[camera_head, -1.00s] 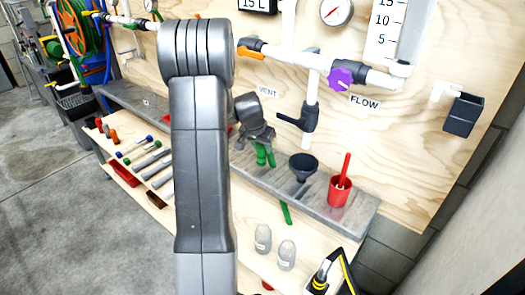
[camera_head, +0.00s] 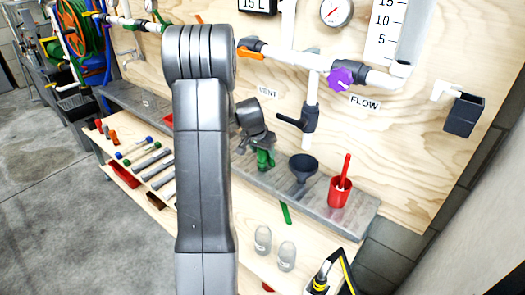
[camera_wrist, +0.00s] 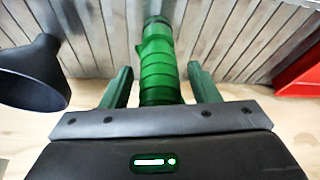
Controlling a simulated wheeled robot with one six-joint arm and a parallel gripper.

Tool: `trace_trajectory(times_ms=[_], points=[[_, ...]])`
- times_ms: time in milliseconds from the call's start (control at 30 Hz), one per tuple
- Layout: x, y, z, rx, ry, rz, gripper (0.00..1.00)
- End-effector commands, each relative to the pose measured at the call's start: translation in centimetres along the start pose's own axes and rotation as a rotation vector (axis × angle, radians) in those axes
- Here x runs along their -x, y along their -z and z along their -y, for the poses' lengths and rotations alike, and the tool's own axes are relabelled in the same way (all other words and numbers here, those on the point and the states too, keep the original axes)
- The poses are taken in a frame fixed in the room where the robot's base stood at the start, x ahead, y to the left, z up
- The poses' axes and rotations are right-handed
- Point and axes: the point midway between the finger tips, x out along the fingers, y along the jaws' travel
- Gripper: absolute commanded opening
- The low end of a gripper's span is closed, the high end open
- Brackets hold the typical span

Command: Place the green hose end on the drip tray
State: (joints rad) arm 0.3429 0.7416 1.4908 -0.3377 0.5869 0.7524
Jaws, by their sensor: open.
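In the wrist view the green hose end (camera_wrist: 160,65), a ribbed tube, stands between the two dark green fingers of my gripper (camera_wrist: 161,88). The fingers are open, with a gap on each side of the hose end. Its far tip lies over the grey slatted drip tray (camera_wrist: 235,30); I cannot tell if it rests on the slats. In the head view my gripper (camera_head: 265,155) is low over the tray (camera_head: 335,215), left of the funnel. Green parts there overlap, so hose end and fingers are hard to separate.
A dark funnel (camera_head: 303,167) stands close to my gripper, and a red cup (camera_head: 340,192) stands farther right. A green strip (camera_head: 286,213) crosses the tray's front edge. Two grey bottles (camera_head: 263,240) stand below. Pipes and a purple knob (camera_head: 340,78) are on the wooden wall.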

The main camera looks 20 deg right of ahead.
Motion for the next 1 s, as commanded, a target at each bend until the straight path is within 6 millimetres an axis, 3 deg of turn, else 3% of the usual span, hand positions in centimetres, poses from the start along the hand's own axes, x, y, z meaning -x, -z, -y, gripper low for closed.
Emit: trace_trajectory(times_ms=[400,600,1000], points=[[8.3,0.1,0.0,-0.001,0.002,-0.003,0.55],[11.2,0.1,0.0,0.0,0.001,-0.002,0.55],[12.1,0.0,0.0,0.0,0.0,0.0,0.55]])
